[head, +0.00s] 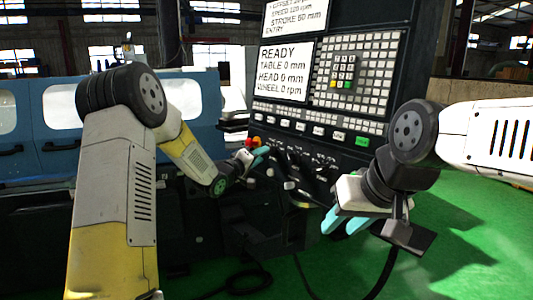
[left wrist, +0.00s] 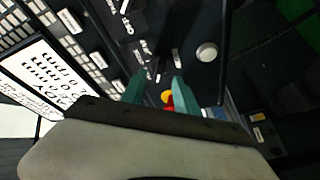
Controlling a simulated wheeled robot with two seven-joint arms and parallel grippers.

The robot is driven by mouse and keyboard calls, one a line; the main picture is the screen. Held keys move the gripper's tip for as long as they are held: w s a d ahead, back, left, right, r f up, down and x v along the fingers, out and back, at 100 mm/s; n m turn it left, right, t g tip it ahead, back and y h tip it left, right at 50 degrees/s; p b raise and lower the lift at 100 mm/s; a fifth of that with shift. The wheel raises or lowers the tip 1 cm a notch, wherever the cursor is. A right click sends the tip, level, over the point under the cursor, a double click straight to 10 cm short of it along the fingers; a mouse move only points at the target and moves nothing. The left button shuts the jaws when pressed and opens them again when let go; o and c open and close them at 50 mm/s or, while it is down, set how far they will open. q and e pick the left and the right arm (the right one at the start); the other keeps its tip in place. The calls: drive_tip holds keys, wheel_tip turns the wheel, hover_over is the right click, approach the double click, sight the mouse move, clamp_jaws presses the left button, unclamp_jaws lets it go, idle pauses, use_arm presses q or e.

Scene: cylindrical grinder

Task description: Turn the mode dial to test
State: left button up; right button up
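The mode dial cannot be singled out: several small dark dials (head: 318,165) sit on the lower control panel, and their labels are too small to read in the head view. My left gripper (head: 262,152) is at the left end of this panel, close to its face. In the left wrist view its two teal fingers (left wrist: 158,80) are apart with nothing held. Small dark switches with white labels (left wrist: 150,62) lie beyond the fingertips. I cannot tell whether the fingers touch any of them. My right gripper (head: 345,222) hangs empty, fingers apart, to the right and in front of the panel.
A red and yellow button (left wrist: 168,98) shows between the left fingers. A round silver knob (left wrist: 206,52) is to their right. The screen (head: 285,70) and keypad (head: 355,75) are above the dials. The blue machine doors (head: 60,120) stand at left. Green floor (head: 450,250) is open at right.

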sight(271, 151)
use_arm(q)
drive_tip(key=x, duration=0.4)
drive_tip(key=shift+a, duration=0.1)
clamp_jaws()
